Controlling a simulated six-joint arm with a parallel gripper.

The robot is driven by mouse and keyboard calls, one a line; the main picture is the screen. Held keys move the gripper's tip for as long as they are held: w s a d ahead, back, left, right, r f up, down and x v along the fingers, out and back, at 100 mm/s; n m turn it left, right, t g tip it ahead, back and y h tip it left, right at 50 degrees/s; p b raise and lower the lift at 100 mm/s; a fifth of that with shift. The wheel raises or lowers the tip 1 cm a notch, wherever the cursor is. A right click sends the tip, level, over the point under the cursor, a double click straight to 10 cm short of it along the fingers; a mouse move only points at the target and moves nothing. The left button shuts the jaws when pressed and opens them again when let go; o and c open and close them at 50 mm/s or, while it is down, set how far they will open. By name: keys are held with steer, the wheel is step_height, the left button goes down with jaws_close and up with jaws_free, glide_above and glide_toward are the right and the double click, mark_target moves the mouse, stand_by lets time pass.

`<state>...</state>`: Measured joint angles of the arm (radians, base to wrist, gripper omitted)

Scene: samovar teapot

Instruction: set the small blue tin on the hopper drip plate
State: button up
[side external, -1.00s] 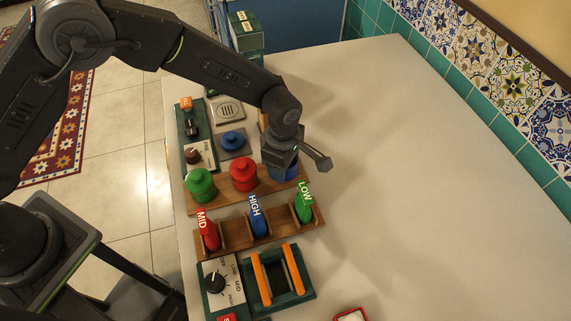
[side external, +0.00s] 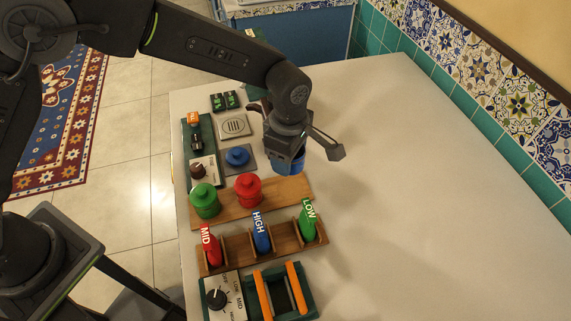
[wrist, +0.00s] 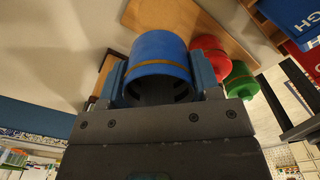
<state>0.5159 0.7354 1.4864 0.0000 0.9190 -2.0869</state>
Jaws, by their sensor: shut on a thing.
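My gripper (side external: 286,158) is shut on the small blue tin (side external: 290,169), which hangs above the far right end of the wooden rack (side external: 287,190). In the wrist view the blue tin (wrist: 160,60) sits between the two jaws (wrist: 161,85). A pale square plate with a round slotted grille (side external: 235,126) lies at the back left of the tin, with nothing on it; it looks like the drip plate. My arm hides the area behind the gripper, so the hopper cannot be made out clearly.
A green tin (side external: 205,200) and a red tin (side external: 248,189) stand on the rack. A blue knob (side external: 237,156) on a grey base sits between rack and grille plate. Labelled MID, HIGH and LOW pieces (side external: 262,234) stand in a nearer rack. The right of the table is clear.

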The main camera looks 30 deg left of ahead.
step_height(320, 180, up, 13)
steer(key=w+a+n, duration=0.3)
steer(key=a+n, duration=0.2)
steer(key=a, duration=1.2)
steer(key=w+a+n, duration=0.3)
steer(key=a+n, duration=0.1)
steer(key=a, duration=1.3)
glide_above(232, 126)
step_height(232, 126, down, 18)
steer(key=shift+r, duration=0.2)
steer(key=shift+f, duration=1.95)
steer(key=shift+f, duration=0.15)
steer(key=o, duration=0.9)
